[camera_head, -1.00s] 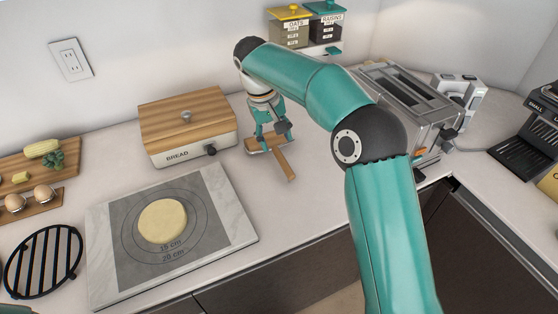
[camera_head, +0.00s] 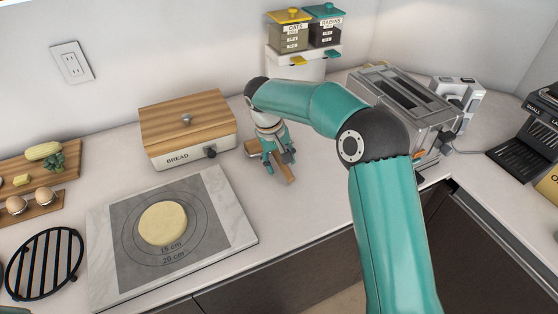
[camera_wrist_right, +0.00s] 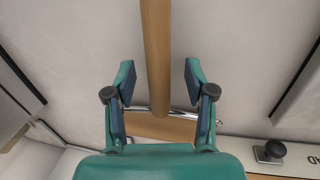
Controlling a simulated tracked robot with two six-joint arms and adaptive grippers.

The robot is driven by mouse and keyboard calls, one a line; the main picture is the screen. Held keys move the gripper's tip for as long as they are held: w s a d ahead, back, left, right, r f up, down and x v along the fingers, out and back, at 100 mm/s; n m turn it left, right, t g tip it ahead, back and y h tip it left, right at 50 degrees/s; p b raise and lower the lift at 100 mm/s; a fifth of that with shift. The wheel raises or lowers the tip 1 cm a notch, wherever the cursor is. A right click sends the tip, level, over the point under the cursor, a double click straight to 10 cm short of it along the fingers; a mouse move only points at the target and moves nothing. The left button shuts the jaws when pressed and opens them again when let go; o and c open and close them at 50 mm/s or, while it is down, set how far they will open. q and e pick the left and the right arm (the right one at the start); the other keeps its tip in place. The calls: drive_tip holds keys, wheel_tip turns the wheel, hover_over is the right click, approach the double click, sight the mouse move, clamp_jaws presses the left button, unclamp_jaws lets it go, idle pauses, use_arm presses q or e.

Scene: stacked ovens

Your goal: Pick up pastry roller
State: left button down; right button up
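The pastry roller lies on the white counter to the right of the bread box. Its light wooden handle (camera_head: 287,174) points toward the counter's front edge, and its roller end (camera_head: 251,147) is at the back left, partly hidden by my right gripper. My right gripper (camera_head: 280,165) is over the handle and open. In the right wrist view, the handle (camera_wrist_right: 157,45) runs between the two spread fingers (camera_wrist_right: 158,72) with a gap on each side. The roller end (camera_wrist_right: 165,129) shows near the wrist. My left gripper is out of view.
The wooden-lidded bread box (camera_head: 188,145) stands close to the left of the roller. A marble board (camera_head: 233,235) with dough (camera_head: 163,223) lies in front of it. A toaster (camera_head: 412,95) stands behind my right arm. Counter in front of the handle is clear.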

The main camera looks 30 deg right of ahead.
clamp_jaws()
drive_tip(key=shift+r, duration=0.2)
drive_tip(key=shift+r, duration=0.55)
wheel_tip(320, 180, up, 19)
drive_tip(key=p, duration=0.3)
drive_tip(key=shift+f+p, duration=0.2)
drive_tip(key=shift+p, duration=0.1)
